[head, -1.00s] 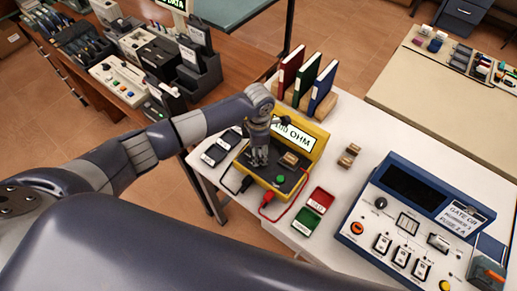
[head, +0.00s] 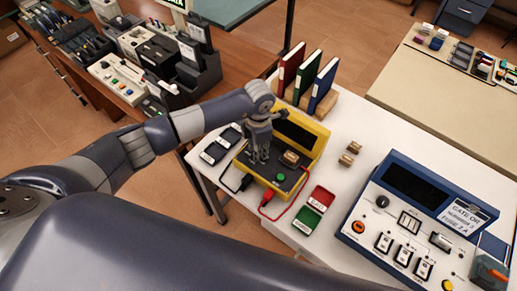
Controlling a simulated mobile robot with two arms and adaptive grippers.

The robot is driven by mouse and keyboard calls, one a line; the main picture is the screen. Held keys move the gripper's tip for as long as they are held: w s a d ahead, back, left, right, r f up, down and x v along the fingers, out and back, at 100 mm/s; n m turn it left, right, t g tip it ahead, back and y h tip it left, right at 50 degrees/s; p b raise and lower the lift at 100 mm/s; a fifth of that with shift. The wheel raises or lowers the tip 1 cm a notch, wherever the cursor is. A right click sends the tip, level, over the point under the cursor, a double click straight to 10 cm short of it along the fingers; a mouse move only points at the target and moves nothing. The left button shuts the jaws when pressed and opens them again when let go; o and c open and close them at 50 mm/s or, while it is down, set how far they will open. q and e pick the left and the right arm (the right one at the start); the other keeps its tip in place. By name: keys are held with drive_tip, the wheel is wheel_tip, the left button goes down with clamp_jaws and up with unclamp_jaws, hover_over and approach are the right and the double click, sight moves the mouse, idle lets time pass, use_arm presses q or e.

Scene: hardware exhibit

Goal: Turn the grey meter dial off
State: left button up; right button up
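The yellow meter (head: 314,134) stands on the white table, and its display (head: 295,133) is dark. My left gripper (head: 258,158) points down over the left part of the meter's dark panel (head: 284,175), fingertips at or close to the panel. The fingers look close together, but the view is too small to tell whether they are shut or on something. The grey dial cannot be made out; the gripper may hide it. A green button (head: 280,178) and a tan block-like part (head: 291,158) show on the panel. My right gripper is not in view.
Red and black leads run from the meter's front. A blue console (head: 409,217) stands at the right. Books (head: 306,75) stand behind the meter. Two small brown blocks (head: 349,152) lie to its right.

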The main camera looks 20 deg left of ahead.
use_arm(q)
drive_tip(key=n+b, duration=0.1)
drive_tip(key=n, duration=0.3)
drive_tip(key=shift+n+b, duration=0.5)
drive_tip(key=shift+n, duration=0.6)
drive_tip(key=o, duration=1.1)
wheel_tip(320, 180, up, 12)
